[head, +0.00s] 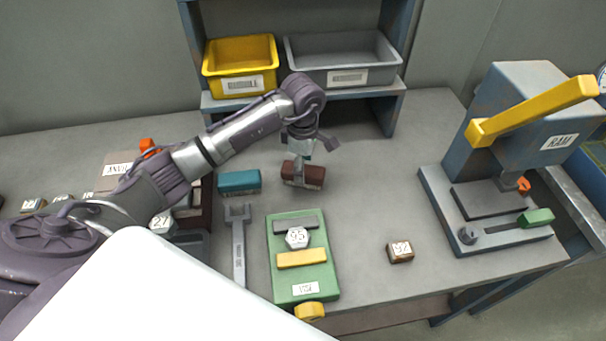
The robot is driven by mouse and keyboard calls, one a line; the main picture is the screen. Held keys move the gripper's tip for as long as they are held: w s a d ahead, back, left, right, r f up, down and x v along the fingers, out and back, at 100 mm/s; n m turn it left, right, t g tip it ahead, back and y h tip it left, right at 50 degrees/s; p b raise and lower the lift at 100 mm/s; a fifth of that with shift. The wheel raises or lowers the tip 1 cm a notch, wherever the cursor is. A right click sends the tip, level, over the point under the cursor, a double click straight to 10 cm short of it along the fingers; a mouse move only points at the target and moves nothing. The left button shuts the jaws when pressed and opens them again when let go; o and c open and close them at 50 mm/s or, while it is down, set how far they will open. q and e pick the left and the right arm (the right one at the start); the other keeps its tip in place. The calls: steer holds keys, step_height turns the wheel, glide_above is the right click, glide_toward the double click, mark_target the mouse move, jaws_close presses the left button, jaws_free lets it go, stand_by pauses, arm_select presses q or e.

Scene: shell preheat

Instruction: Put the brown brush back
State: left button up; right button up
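The brown brush (314,175) is a dark red-brown block on the grey bench, right of a teal block. My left arm reaches in from the left, and its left gripper (304,155) points down at the brush. A grey part of the gripper overlaps the brush's front. Another jointed part sticks out to the right above it. Whether the fingers are closed on the brush is hard to tell at this size. The brush looks at or very near the bench surface. My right gripper is not in view.
A teal block (239,182), a grey wrench (238,245) and a green board (305,276) lie close by. A small brown block (400,252) sits to the right, and a press (515,140) further right. A yellow bin (240,62) and a grey bin (343,57) stand on the shelf behind.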

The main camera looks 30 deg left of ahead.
arm_select(q)
step_height(320, 180, up, 8)
steer(key=shift+r+b, duration=0.1)
steer(key=shift+b, duration=0.45)
